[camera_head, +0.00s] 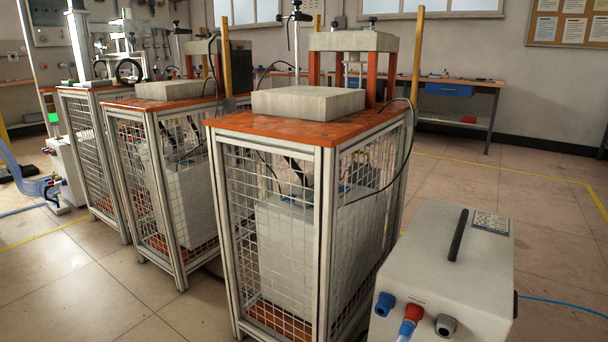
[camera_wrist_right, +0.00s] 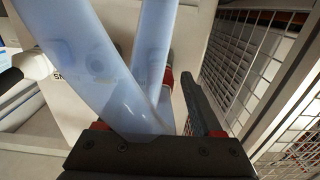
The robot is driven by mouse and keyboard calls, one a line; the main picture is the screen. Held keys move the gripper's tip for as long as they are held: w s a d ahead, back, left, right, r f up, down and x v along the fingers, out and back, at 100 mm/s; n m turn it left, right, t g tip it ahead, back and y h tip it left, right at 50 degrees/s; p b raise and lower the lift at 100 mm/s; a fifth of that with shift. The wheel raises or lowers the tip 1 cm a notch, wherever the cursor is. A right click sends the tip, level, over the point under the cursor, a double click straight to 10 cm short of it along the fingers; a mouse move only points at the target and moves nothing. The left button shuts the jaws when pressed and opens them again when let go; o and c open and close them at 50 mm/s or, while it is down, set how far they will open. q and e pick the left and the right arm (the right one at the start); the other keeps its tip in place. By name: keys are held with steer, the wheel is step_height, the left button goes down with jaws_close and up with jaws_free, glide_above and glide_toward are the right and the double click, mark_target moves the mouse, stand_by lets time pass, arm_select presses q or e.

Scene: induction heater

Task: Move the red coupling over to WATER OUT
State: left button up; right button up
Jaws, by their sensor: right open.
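The red coupling (camera_head: 412,313) is on the front of a pale grey box (camera_head: 450,265) at the lower right of the head view, with a light blue hose end (camera_head: 406,329) below it. A blue coupling (camera_head: 384,304) is to its left and a grey one (camera_head: 446,325) to its right. A small label above them is too small to read. In the right wrist view my right gripper (camera_wrist_right: 150,85) is open; broad translucent bluish hoses (camera_wrist_right: 155,50) cross in front and hide part of it. I cannot tell whether it touches anything. My left gripper is not in view.
A mesh-sided stand (camera_head: 310,225) with an orange top is left of the box; similar stands (camera_head: 170,180) are further left. Mesh (camera_wrist_right: 265,80) also shows at right in the wrist view. A blue cable (camera_head: 565,303) lies right of the box. The floor (camera_head: 530,205) behind is clear.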

steer(key=shift+p, duration=0.6)
stand_by(0.6)
jaws_close()
stand_by(0.3)
stand_by(0.8)
steer(key=shift+s+a, duration=0.15)
stand_by(0.3)
steer(key=shift+p+v, duration=1.35)
steer(key=shift+v, duration=1.45)
